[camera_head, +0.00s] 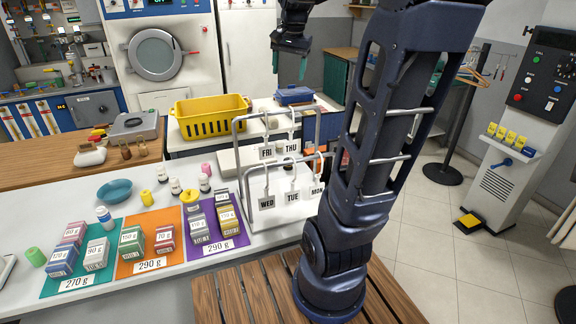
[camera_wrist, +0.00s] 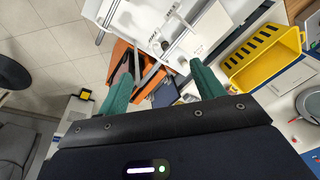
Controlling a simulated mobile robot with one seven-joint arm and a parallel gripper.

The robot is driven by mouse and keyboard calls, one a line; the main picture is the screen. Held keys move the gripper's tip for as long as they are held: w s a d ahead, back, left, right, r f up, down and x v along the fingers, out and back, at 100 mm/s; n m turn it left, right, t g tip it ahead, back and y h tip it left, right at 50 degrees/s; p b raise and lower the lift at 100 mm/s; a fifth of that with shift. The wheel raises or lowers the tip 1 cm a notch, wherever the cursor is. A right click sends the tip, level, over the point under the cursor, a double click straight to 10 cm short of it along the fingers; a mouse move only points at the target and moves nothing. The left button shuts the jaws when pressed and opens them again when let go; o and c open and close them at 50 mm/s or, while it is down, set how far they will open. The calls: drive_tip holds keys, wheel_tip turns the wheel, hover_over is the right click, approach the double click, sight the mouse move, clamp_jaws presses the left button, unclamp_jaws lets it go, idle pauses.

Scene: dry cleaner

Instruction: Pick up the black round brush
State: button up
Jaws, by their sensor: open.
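I cannot make out a black round brush with certainty in either view. A small dark spot (camera_wrist: 165,45) shows by the white rack in the wrist view, too small to identify. My gripper (camera_head: 289,66) hangs high at the top of the head view, above the back counter. Its two green fingers stand apart with nothing between them in the wrist view (camera_wrist: 163,85). My arm hides part of the counter to the right of the rack.
A metal rack with day tags (camera_head: 268,202) stands on the white counter. Coloured mats with small boxes, such as the purple mat (camera_head: 226,243), lie left of it. A yellow crate (camera_head: 212,127) and a blue case (camera_head: 294,95) sit behind. Open tiled floor (camera_head: 440,225) lies right.

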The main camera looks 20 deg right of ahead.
drive_tip(key=w+d+f+m+g, duration=0.1)
drive_tip(key=w+d+m, duration=0.1)
drive_tip(key=w, duration=0.4)
drive_tip(key=w+d+f+m, duration=0.1)
drive_tip(key=w+d+m, duration=0.15)
drive_tip(key=w, duration=0.45)
drive_tip(key=m+g, duration=0.1)
drive_tip(key=m, duration=0.4)
hover_over(288, 159)
drive_tip(key=w, duration=0.1)
wheel_tip(288, 159, down, 5)
drive_tip(key=shift+n, duration=0.25)
wheel_tip(288, 159, down, 37)
drive_tip(key=shift+d+f, duration=0.1)
drive_tip(key=shift+s+f, duration=0.25)
drive_tip(key=shift+f, duration=1.05)
drive_tip(key=shift+s+f, duration=0.2)
drive_tip(key=shift+f, duration=1.1)
drive_tip(key=c, duration=1.1)
